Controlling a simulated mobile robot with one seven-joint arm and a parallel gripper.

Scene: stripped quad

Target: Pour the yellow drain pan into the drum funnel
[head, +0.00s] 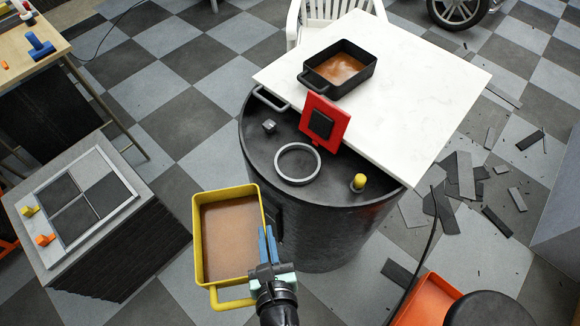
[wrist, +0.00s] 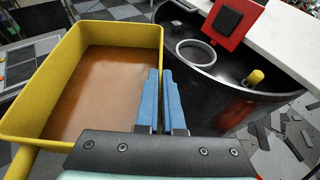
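The yellow drain pan (head: 228,190) holds flat brown liquid and looks about level, left of and in front of the black drum. My gripper (head: 266,240) is shut on the pan's right wall, one blue finger inside and one outside. The pan fills the left of the wrist view (wrist: 95,28), with my gripper's fingers (wrist: 163,100) at its right wall. The drum funnel is the dark drum top (head: 262,140) with a grey ring (head: 298,180) around its opening and a red lid (head: 337,108) standing up behind. The ring also shows in the wrist view (wrist: 197,65).
A white table (head: 430,85) behind the drum bears a black pan (head: 330,88) of brown liquid. A yellow-capped post (head: 358,182) stands on the drum's right. A grey-topped stand (head: 150,190) is at left. Dark shards (head: 465,175) litter the floor at right.

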